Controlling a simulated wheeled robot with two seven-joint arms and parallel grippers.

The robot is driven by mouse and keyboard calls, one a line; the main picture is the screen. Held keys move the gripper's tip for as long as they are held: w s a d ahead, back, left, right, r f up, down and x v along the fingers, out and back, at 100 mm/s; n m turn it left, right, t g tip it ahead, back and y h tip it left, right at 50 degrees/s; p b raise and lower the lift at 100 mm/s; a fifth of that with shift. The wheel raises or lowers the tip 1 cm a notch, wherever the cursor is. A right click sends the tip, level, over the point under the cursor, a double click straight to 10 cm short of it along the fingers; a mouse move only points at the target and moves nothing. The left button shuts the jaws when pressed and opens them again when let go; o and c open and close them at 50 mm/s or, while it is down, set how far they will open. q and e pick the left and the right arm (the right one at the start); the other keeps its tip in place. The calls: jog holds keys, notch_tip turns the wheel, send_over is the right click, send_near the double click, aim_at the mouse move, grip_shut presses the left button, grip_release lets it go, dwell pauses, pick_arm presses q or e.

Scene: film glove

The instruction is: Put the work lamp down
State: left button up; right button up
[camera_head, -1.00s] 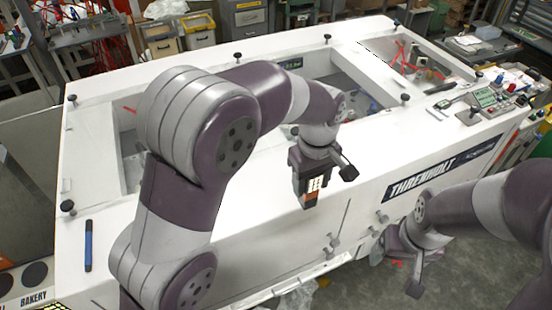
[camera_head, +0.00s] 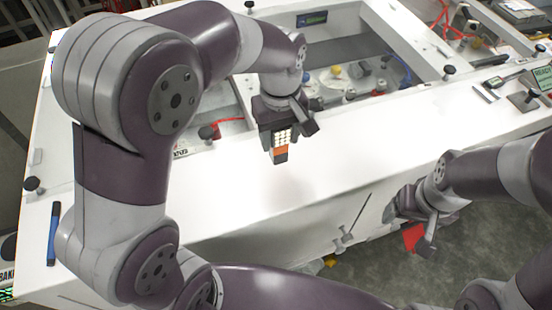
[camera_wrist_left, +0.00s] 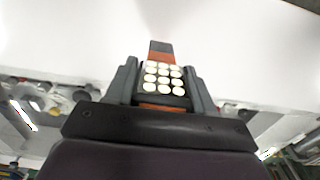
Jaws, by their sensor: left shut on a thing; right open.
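The work lamp (camera_head: 281,146) is a small black and orange block with a grid of pale round LEDs. My left gripper (camera_head: 277,128) is shut on it and holds it upright above the white top of the cabinet (camera_head: 350,150). In the left wrist view the lamp (camera_wrist_left: 162,78) sits between the two fingers of my left gripper (camera_wrist_left: 164,85), its LED face towards the camera. A gap to the white surface seems to remain, but its height is hard to tell.
Behind the lamp is an open recess with fittings, a yellow knob (camera_head: 336,71) and red and blue tubing. Gauges and a small tool (camera_head: 488,92) lie at the right. A blue pen (camera_head: 53,232) lies at the left. The white strip around the lamp is clear.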

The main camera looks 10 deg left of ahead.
aim_at(277, 149)
pick_arm(q)
jog(key=f, duration=0.1)
jog(key=f+b, duration=0.1)
jog(key=w+f, duration=0.1)
jog(key=shift+a+b, duration=0.35)
jog(key=shift+s+d+f+p, duration=0.2)
jog(key=shift+s+f+p, duration=0.2)
jog(key=shift+f+p, duration=0.25)
jog(key=shift+s, duration=0.2)
jog(key=shift+w+a+f, duration=0.1)
jog(key=shift+w+f, duration=0.1)
jog(key=shift+f, duration=0.05)
jog(key=o, duration=1.3)
pick_arm(e)
jog(key=shift+w+d+f, duration=0.15)
jog(key=shift+w+f, duration=0.15)
jog(key=shift+f, duration=0.3)
pick_arm(q)
jog(key=shift+r, duration=0.1)
